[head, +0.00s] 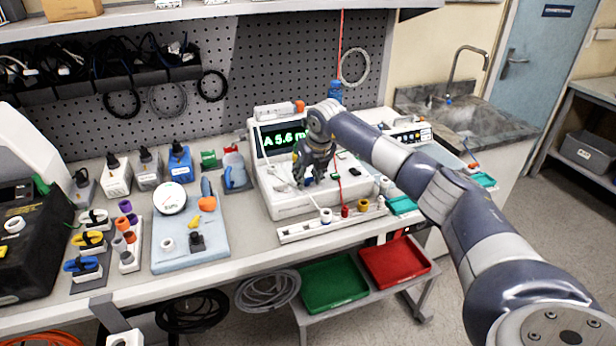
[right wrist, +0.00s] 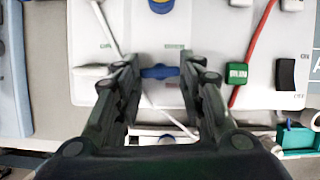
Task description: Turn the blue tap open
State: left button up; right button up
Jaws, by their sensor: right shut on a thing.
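The blue tap (right wrist: 160,72) shows in the right wrist view as a blue bar lying crosswise on the pale face of the pump. My right gripper (right wrist: 159,76) has a finger at each end of the bar and is shut on it. In the head view the right gripper (head: 315,172) reaches down to the front of the white pump (head: 292,208) and largely hides the tap. The pump's display (head: 284,139) shows green characters, partly covered by my arm. My left gripper is not in view.
In the right wrist view a green RUN button (right wrist: 237,73) and a black switch (right wrist: 285,74) sit to the right. A red tube (right wrist: 262,40) and a white tube (right wrist: 106,27) run near the gripper. A white rail (head: 332,222) lies before the pump.

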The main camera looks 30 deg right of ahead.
jog(key=n, duration=0.1)
jog(key=n+y+b, duration=0.1)
jog(key=n, duration=0.2)
jog(key=shift+d, duration=0.25)
jog(key=shift+w+d+n+g+y+b, duration=0.15)
jog(key=shift+n+y+b, duration=0.3)
jog(key=shift+n, duration=0.8)
jog(key=shift+s+n+g+y+b, duration=0.1)
jog(key=shift+n+g+y+b, duration=0.15)
jog(key=shift+n+y, duration=0.7)
jog(key=shift+n, duration=0.4)
jog(key=o, duration=1)
jog(key=shift+o, duration=0.2)
jog(key=shift+d+r, duration=0.1)
jog(key=shift+r, duration=0.05)
jog(key=v, duration=1.1)
jog(key=shift+r, duration=0.45)
jog(key=shift+f+h, duration=0.1)
jog(key=shift+h, duration=0.2)
